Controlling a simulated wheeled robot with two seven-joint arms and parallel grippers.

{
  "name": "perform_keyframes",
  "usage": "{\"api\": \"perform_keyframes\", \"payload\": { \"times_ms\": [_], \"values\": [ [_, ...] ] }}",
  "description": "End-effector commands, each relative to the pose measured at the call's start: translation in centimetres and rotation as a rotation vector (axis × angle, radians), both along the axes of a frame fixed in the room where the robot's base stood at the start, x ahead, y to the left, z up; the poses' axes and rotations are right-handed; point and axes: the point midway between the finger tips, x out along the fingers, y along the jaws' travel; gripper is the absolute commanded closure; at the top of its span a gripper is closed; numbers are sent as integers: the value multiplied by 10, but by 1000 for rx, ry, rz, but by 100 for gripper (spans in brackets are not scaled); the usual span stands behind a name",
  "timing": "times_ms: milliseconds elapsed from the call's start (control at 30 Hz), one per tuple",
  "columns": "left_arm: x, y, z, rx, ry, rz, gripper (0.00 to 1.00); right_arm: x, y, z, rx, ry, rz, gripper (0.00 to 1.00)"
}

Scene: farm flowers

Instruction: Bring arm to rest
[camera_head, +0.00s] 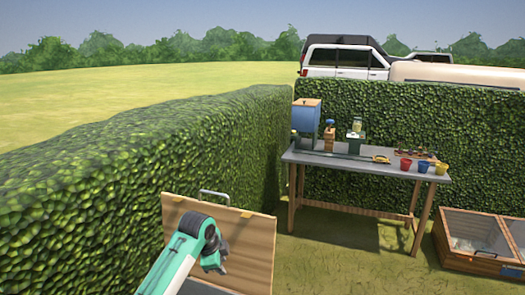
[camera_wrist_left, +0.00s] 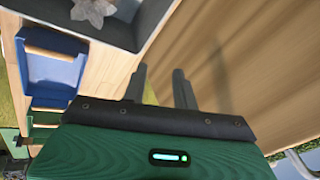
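My left arm comes up from the bottom of the head view in white and teal. My left gripper (camera_head: 220,266) points down in front of an upright wooden panel and is small and partly hidden there. In the left wrist view the two dark fingers of my left gripper (camera_wrist_left: 160,76) stand apart with nothing visible between them. My right arm and right gripper are not in view.
The wooden panel (camera_head: 250,255) with a metal handle is close to my left arm. The wrist view shows a blue container (camera_wrist_left: 50,75) and a grey tray (camera_wrist_left: 128,38) nearby. A hedge (camera_head: 110,185) borders the left. A workbench (camera_head: 330,160) and a glass-topped wooden box (camera_head: 463,262) stand beyond.

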Motion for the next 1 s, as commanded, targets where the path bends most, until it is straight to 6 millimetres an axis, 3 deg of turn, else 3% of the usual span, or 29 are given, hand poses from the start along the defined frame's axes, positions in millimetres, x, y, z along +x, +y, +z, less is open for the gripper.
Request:
{"api": "perform_keyframes", "payload": {
  "times_ms": [33, 200, 500, 733, 1000],
  "values": [
    [-17, -2, -19, -20, 16, 32, 71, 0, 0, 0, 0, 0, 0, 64],
    [-71, -1, -66, -78, 52, 173, 71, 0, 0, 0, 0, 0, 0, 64],
    [-175, 13, -124, -170, 113, 455, 71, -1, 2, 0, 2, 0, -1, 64],
    [-260, 35, -147, -220, 152, 693, 71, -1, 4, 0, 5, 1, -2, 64],
    [-355, 67, -148, -256, 173, 977, 71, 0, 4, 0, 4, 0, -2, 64]
  ]
}}
